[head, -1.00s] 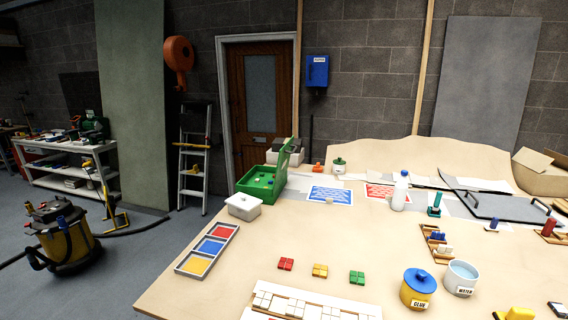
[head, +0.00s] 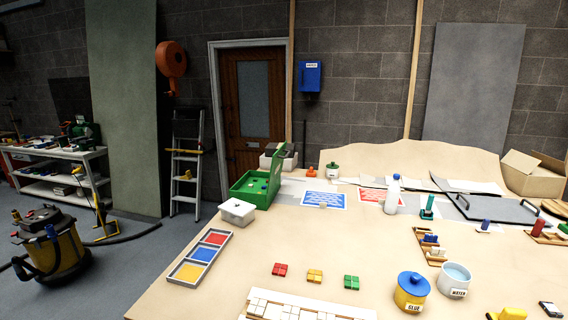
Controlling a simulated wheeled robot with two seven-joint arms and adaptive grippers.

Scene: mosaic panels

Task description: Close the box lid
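A green box (head: 247,199) stands at the far left part of the worktable in the head view. Its green lid (head: 276,170) is open and stands up along the box's right side. Several small coloured pieces lie inside the box. Neither of my grippers shows in the head view.
A white lidded container (head: 237,213) stands just in front of the box on the table (head: 200,297). A tray with yellow, blue and red squares (head: 201,258) lies nearer. Blue and red patterned sheets, a white bottle (head: 392,196) and a glue pot (head: 411,291) stand to the right.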

